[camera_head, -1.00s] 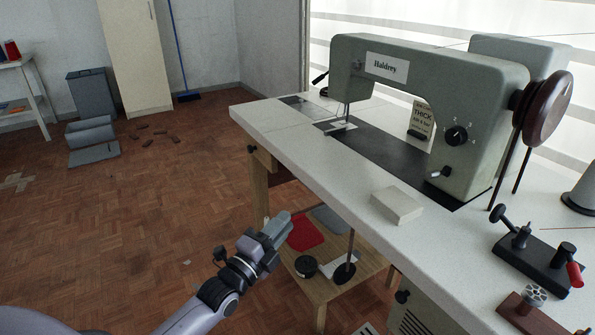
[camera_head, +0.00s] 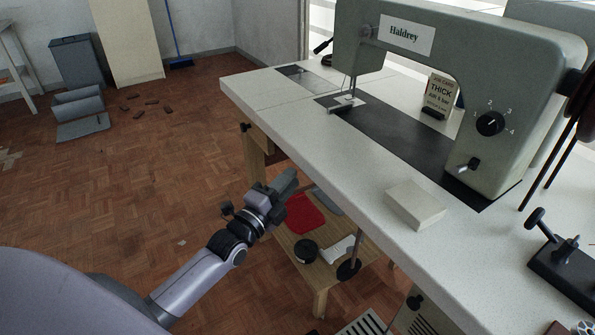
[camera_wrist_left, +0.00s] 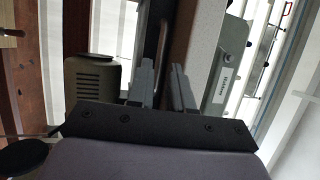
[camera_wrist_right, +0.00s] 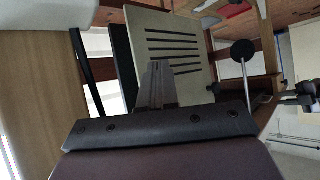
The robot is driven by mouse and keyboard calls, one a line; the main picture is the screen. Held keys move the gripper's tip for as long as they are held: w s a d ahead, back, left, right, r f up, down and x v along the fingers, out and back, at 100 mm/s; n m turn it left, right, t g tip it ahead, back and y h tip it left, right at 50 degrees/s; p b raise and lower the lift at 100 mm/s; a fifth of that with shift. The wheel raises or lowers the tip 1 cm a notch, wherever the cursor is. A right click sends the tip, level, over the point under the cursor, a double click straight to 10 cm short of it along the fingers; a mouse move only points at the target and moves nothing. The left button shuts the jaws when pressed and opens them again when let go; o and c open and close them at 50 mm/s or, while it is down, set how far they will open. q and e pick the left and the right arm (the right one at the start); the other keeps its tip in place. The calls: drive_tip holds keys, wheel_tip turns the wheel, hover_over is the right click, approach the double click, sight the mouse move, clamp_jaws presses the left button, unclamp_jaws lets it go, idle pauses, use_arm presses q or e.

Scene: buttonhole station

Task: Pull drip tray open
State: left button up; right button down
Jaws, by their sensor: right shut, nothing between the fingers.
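I cannot make out for sure which part is the drip tray. A wooden drawer-like front (camera_head: 256,143) with a black knob (camera_head: 244,127) is under the far left end of the sewing table. A second dark knob (camera_head: 415,302) sits by a grey vented panel (camera_head: 425,323) low under the table. My left gripper (camera_head: 287,182) is beside the table's front edge, above the lower shelf. In the left wrist view its fingers (camera_wrist_left: 161,88) are apart and empty. My right gripper (camera_wrist_right: 158,85) is shut and empty before a slotted pale plate (camera_wrist_right: 187,58); it is outside the head view.
The white table (camera_head: 300,135) carries the sewing machine (camera_head: 480,70) and a pale block (camera_head: 415,203). The lower wooden shelf (camera_head: 322,279) holds a red cloth (camera_head: 303,214) and a black roll (camera_head: 306,251). Open floor (camera_head: 150,190) lies left of the table.

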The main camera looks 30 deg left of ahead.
use_arm(q)
drive_tip(key=shift+b+x, duration=0.35)
drive_tip(key=shift+x, duration=1.7)
clamp_jaws()
